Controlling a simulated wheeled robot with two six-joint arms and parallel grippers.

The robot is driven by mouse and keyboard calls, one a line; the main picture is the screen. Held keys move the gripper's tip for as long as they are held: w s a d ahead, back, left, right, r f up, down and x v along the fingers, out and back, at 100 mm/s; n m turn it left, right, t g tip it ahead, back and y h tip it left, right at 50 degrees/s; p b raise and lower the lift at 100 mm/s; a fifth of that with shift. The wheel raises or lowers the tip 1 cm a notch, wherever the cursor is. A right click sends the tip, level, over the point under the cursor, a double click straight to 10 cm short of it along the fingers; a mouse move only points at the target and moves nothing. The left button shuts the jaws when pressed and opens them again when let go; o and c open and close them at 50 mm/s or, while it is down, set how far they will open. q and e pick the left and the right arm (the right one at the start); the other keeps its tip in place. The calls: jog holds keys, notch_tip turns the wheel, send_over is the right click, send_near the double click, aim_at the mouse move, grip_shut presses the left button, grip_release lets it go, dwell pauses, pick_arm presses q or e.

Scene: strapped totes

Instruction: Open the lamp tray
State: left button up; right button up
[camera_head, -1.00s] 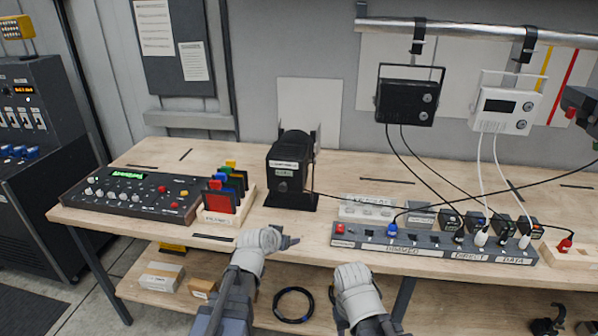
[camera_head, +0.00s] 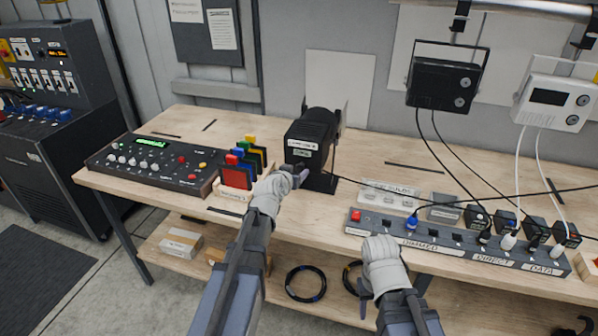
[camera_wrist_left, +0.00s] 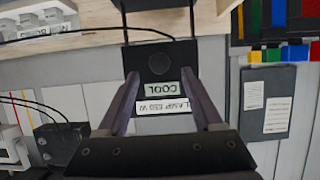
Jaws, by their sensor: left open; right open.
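The black lamp (camera_head: 318,125) stands on the workbench at the middle of the head view. Its near face carries a white label and a green "COOL" label; both show upside down in the left wrist view, with a round dark knob (camera_wrist_left: 159,63) on the lamp's box. My left gripper (camera_head: 301,172) is at the lower part of this near face and hides some of it. In the wrist view its open fingers (camera_wrist_left: 162,76) stand either side of the labels, pointing at the knob. Nothing is between them; contact cannot be told. My right gripper (camera_head: 364,288) is open and empty before the bench's front edge.
Coloured filter cards (camera_head: 236,176) stand in a rack left of the lamp, beside a control console (camera_head: 150,165). A dimmer strip (camera_head: 450,240) with plugs and cables lies to the right. A black cable runs right from the lamp. A lower shelf holds boxes.

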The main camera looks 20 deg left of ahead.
aim_at(299, 168)
pick_arm(q)
jog(key=b+x, duration=0.1)
jog(key=x, duration=0.3)
jog(key=shift+w+f, duration=0.1)
jog(key=shift+w, duration=0.05)
jog(key=shift+c, duration=0.3)
grip_shut()
dwell(0.9)
